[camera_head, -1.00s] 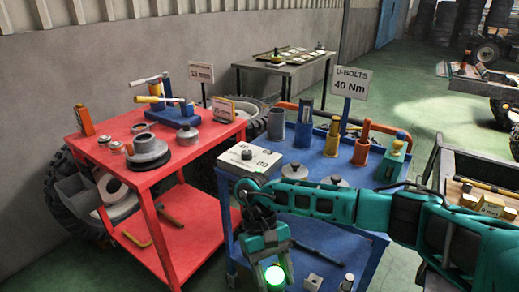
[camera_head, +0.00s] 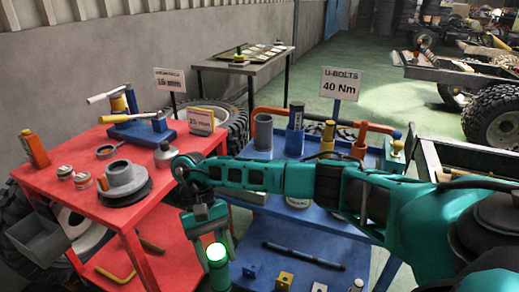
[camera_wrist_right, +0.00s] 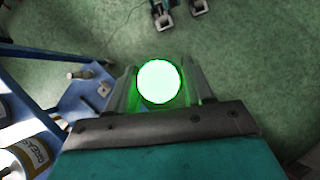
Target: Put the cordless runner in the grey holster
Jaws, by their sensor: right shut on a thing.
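My right gripper (camera_head: 213,235) points down in front of the gap between the red and blue tables, shut on a green cylinder (camera_head: 218,273) with a glowing green end, which looks like the cordless runner. In the right wrist view the glowing end (camera_wrist_right: 159,82) shows between the fingers (camera_wrist_right: 160,95); the rest of it is hidden. The grey holster (camera_head: 263,133) looks like the upright grey tube at the back left of the blue table. Its mouth is open and nothing shows in it. The runner is lower and nearer, apart from it. My left gripper is out of view.
My right arm hides much of the blue tabletop. The red table (camera_head: 85,150) carries a stacked grey hub (camera_head: 122,178). Small parts lie on the blue lower shelf (camera_head: 270,257).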

